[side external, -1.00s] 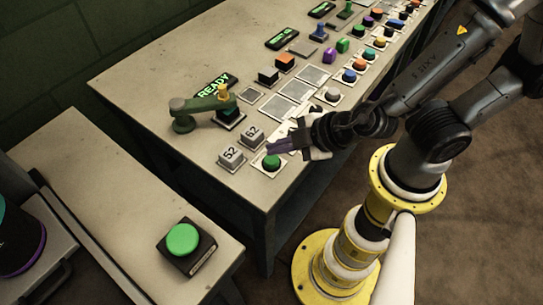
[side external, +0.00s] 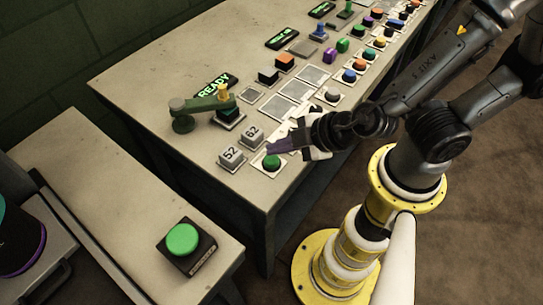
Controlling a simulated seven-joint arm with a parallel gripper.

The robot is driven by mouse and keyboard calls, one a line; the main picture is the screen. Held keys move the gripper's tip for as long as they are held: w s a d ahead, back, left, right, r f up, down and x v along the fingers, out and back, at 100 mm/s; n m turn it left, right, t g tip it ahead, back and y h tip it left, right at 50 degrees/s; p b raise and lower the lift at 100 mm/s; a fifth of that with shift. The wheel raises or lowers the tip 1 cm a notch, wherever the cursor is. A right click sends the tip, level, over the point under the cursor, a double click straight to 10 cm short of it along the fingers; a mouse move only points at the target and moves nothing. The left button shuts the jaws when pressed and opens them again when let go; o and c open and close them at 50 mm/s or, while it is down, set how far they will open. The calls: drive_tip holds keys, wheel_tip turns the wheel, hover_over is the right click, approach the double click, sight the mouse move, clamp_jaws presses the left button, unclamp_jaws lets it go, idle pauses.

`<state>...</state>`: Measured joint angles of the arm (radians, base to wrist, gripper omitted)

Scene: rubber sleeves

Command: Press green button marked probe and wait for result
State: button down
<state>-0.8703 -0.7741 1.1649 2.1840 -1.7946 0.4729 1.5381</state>
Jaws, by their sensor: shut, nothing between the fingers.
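A small round green button (side external: 271,162) sits on a white plate near the front corner of the long table. My gripper (side external: 268,148) is shut and empty, its fingertips just behind and above this button; I cannot tell whether they touch it. A larger green button (side external: 183,239) on a dark box stands on the nearer table at lower left. The box has a small label on its front, too small to read. A green display (side external: 213,86) reads READY.
Several coloured buttons and blocks line the table further back. The near table (side external: 110,190) has bare room.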

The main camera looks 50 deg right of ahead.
sight(277, 159)
drive_tip(key=shift+f, duration=0.15)
drive_tip(key=shift+f, duration=0.3)
drive_tip(key=shift+f, duration=0.45)
idle(0.9)
drive_tip(key=shift+r, duration=0.85)
drive_tip(key=shift+r, duration=0.1)
drive_tip(key=shift+r, duration=2.4)
